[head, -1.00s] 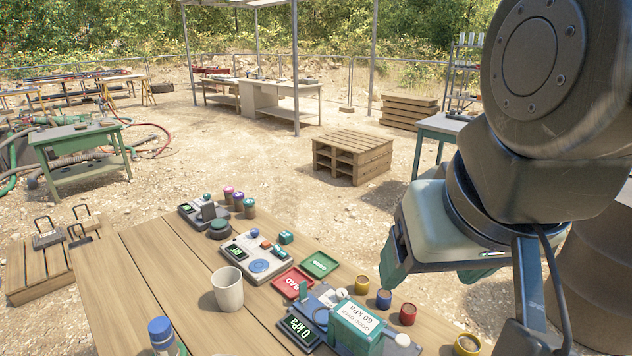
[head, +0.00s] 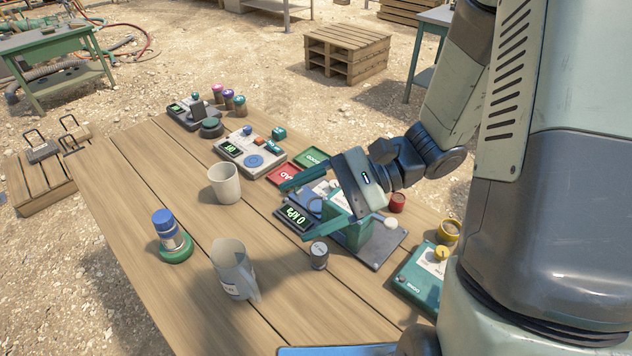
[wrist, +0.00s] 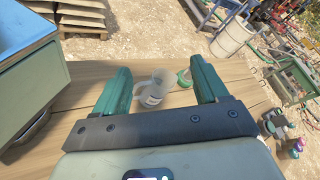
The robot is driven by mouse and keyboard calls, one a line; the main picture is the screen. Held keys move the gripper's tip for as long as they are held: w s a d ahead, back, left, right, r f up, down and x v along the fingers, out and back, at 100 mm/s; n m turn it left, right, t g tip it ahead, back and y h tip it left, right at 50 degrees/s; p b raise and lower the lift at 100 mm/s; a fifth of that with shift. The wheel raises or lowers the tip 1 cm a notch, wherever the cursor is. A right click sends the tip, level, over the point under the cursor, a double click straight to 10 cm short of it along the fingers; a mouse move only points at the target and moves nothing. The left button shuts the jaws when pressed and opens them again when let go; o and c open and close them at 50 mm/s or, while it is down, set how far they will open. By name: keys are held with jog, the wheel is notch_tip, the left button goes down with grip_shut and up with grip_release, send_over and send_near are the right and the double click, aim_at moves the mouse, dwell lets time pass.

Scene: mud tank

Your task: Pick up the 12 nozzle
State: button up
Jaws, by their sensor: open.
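My gripper (head: 293,212) is open, with its green fingers spread above the pressure rig on the wooden bench and pointing left. It also shows in the wrist view (wrist: 160,67), with nothing between the fingers. No nozzle marked 12 can be read in either view. A small dark cylinder with a pale marked top (head: 319,257) stands on the bench just below the lower finger, apart from it; its marking is too small to read. Several small capped pots, including a purple one (head: 228,97), stand at the far end. The gripper hides part of the rig.
A teal box (head: 421,280) is at right. The bench's left half is mostly clear.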

jog(key=w+f+m+t+y, duration=0.4)
jog(key=f+m+t, duration=0.1)
jog(key=f+m, duration=0.2)
jog(key=m+t, duration=0.4)
jog(key=t, duration=0.2)
send_over(314, 243)
jog(key=s, duration=0.3)
notch_tip(314, 243, down, 5)
jog(key=d+f+m+t+h, duration=0.1)
jog(key=f+m+t+h, duration=0.1)
jog(key=f+m, duration=0.1)
jog(key=d+f+m+t+h, duration=0.1)
jog(key=f+m+t+h, duration=0.1)
jog(key=f, duration=0.3)
jog(key=d+f+m+t+h, duration=0.1)
jog(key=f+m+t+h, duration=0.1)
jog(key=f+m, duration=0.1)
jog(key=shift+s+f+m+t, duration=0.3)
jog(key=shift+s+f+m, duration=0.1)
jog(key=shift+m, duration=0.1)
jog(key=shift+h, duration=0.3)
jog(key=shift+x, duration=2.4)
jog(key=shift+c, duration=0.2)
jog(key=c, duration=1)
jog(key=shift+c, duration=0.2)
